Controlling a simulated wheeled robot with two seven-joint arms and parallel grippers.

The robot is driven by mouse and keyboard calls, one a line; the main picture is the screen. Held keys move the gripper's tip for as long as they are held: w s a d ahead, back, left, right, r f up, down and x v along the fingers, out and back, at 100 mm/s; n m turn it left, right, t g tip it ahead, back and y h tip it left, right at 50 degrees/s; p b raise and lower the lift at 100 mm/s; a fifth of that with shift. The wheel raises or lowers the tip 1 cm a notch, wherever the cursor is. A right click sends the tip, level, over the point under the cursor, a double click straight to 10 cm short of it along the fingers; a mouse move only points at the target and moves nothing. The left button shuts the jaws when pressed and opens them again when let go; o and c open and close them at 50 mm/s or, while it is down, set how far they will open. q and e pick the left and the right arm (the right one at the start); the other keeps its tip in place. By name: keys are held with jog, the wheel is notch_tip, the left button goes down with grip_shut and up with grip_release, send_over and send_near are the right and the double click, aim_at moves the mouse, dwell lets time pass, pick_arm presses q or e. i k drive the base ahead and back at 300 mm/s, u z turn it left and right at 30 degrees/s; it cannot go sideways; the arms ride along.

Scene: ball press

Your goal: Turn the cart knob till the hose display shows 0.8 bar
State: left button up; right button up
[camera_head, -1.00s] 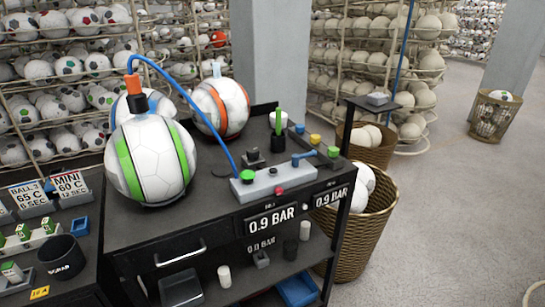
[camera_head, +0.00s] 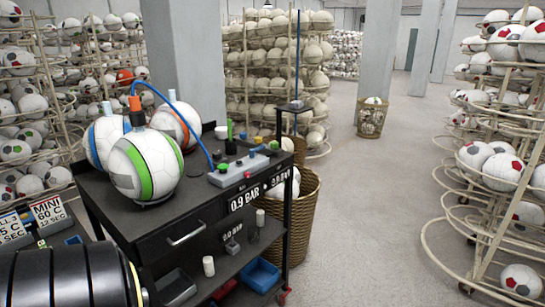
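The black cart (camera_head: 120,207) stands left of centre. On the cart top a grey control box (camera_head: 236,172) carries a green knob (camera_head: 223,167) and a red one (camera_head: 247,174). A blue lever (camera_head: 257,150) is behind it. I cannot tell which is the cart knob. A blue hose (camera_head: 195,122) runs from the box to an orange fitting (camera_head: 136,104) above a green-striped ball (camera_head: 143,167). Neither of my grippers shows; a black part of my arm fills the lower left.
Two more balls stand behind the striped one. A wicker basket (camera_head: 301,215) with balls adjoins the cart's right side. A ball rack (camera_head: 490,160) stands far right. Open floor (camera_head: 370,220) lies between. Temperature signs (camera_head: 47,212) stand at left.

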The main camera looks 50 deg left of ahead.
aim_at(217, 154)
jog(key=z, duration=0.25)
jog(key=i, duration=0.65)
jog(key=u, duration=0.75)
jog(key=i, duration=1.7)
jog(key=u, duration=1.9)
jog(key=i, duration=0.65)
jog(key=u, duration=0.55)
